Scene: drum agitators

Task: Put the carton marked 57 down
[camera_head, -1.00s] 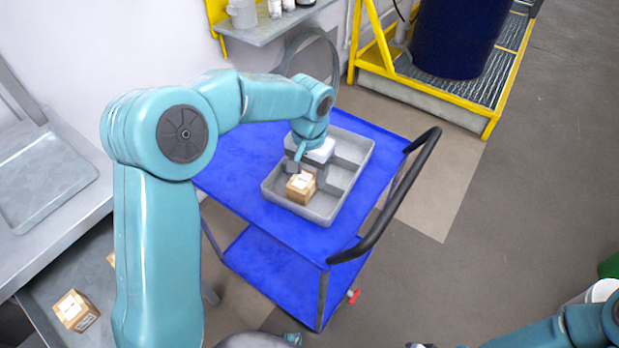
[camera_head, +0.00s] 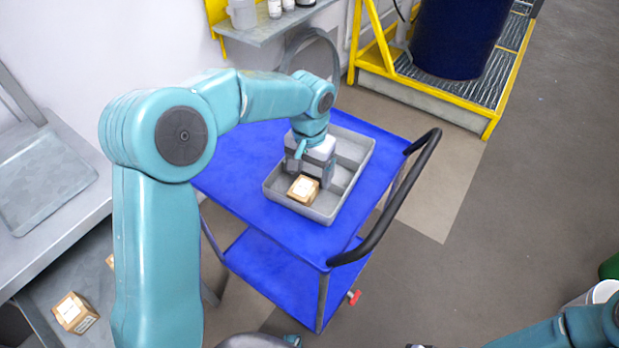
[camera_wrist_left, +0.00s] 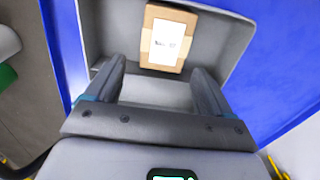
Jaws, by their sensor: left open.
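A small brown carton (camera_head: 303,190) with a white label lies in the near compartment of the grey divided tray (camera_head: 327,217). It also shows in the left wrist view (camera_wrist_left: 167,38), where the print on its label is too small to read surely. My left gripper (camera_head: 308,172) is over the tray, just behind the carton in the head view. In the left wrist view its two fingers (camera_wrist_left: 160,82) are spread, with nothing between them, and the carton lies just beyond their tips. My right arm shows at the lower right, but its gripper is not clearly seen.
The tray stands on a blue cart (camera_head: 240,165) with a black handle (camera_head: 400,195). Another carton (camera_head: 75,312) lies on a grey surface at lower left. A yellow-framed platform (camera_head: 430,95) with a dark drum (camera_head: 455,40) stands behind. The cart's left top is clear.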

